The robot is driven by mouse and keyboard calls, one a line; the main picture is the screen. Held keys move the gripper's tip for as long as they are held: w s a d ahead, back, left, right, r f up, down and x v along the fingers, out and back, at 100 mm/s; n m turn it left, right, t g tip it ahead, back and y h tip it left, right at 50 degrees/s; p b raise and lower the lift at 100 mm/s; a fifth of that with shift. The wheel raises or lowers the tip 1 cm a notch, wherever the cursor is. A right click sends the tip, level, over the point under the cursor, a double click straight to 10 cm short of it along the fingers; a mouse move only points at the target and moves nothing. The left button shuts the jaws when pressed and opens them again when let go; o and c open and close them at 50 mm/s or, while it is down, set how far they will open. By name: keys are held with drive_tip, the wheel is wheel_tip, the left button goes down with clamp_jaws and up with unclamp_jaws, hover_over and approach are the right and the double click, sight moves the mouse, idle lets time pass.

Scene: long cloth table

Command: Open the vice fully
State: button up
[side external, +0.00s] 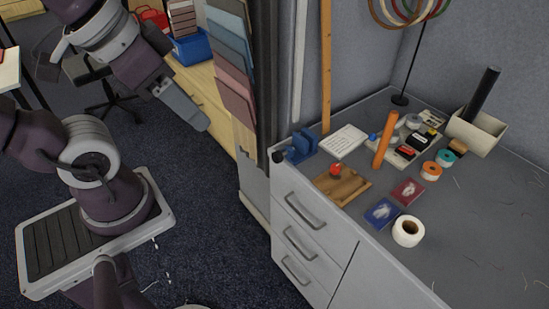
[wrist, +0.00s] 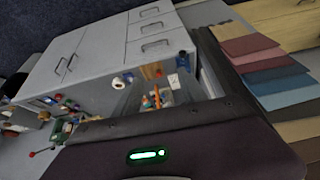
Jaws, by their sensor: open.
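The vice (side external: 301,146) is a small blue tool at the near left corner of the grey worktop, with a dark round part (side external: 278,157) on its left side. It also shows small and tilted in the wrist view (wrist: 183,60). How far its jaws stand apart is too small to tell.
Hanging colour sample boards (side external: 232,65) and a grey post stand between my gripper and the vice. A wooden board (side external: 343,185), white paper (side external: 342,141), an orange cylinder (side external: 385,140) and a white roll (side external: 407,231) lie near the vice. The worktop's right front is mostly clear.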

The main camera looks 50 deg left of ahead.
drive_tip(key=w+m, duration=0.1)
drive_tip(key=w, duration=0.1)
drive_tip(key=w+a+m+g, duration=0.1)
drive_tip(key=w, duration=0.1)
drive_tip(key=w+m, duration=0.1)
drive_tip(key=w, duration=0.2)
drive_tip(key=shift+a+f+m, duration=0.2)
drive_tip(key=shift+f+m, duration=0.1)
drive_tip(key=shift+f, duration=0.1)
drive_tip(key=shift+c, duration=0.2)
drive_tip(key=m+g, duration=0.5)
drive_tip(key=m, duration=0.9)
hover_over(277, 153)
wheel_tip(277, 153, down, 24)
drive_tip(key=shift+w+r, duration=0.1)
drive_tip(key=shift+r, duration=0.15)
wheel_tip(277, 153, down, 6)
drive_tip(key=shift+r, duration=0.1)
drive_tip(key=shift+f, duration=0.55)
clamp_jaws()
